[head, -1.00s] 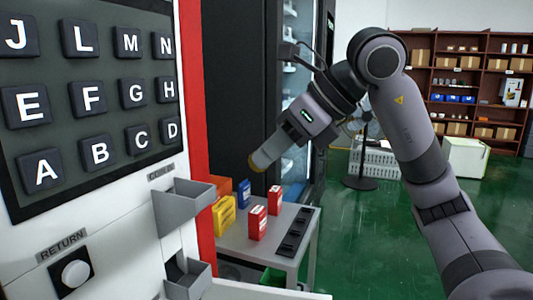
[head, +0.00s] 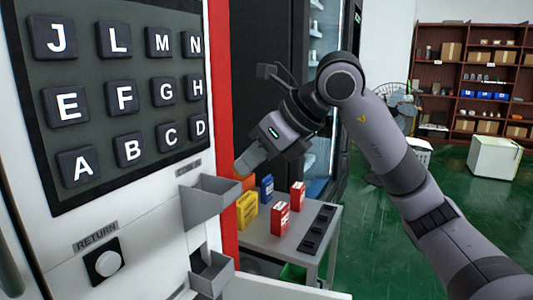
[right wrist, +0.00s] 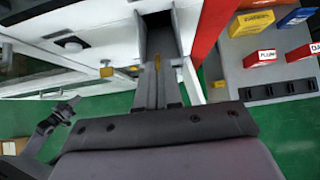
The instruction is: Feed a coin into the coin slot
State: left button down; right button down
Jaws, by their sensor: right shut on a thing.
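My right gripper (head: 240,170) is just right of the vending machine's front, above and beside the grey coin tray (head: 207,207). In the right wrist view its two grey fingers (right wrist: 157,66) are closed together on a small gold coin (right wrist: 157,62), of which only a thin edge shows. A grey tray-like opening (right wrist: 160,42) lies right beyond the fingertips there. A small label (head: 188,168) sits above the coin tray; the slot itself is not clearly seen. In the right wrist view a dark jointed shape at the left may be part of my left arm; its fingers cannot be made out.
Lettered buttons (head: 120,97) and a round return knob (head: 103,263) are on the machine. A lower grey tray (head: 211,273) juts out below. A side table (head: 265,240) with red, blue and yellow boxes stands at the right. Green floor is open beyond it.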

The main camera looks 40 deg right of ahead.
jog(key=w, duration=0.1)
jog(key=w+a+f, duration=0.1)
jog(key=w, duration=0.1)
jog(key=shift+a+f, duration=0.1)
jog(key=shift+f, duration=0.1)
jog(key=shift+x, duration=1.05)
jog(key=shift+w+a+f, duration=0.1)
jog(key=shift+w+f, duration=0.2)
jog(key=shift+f, duration=0.05)
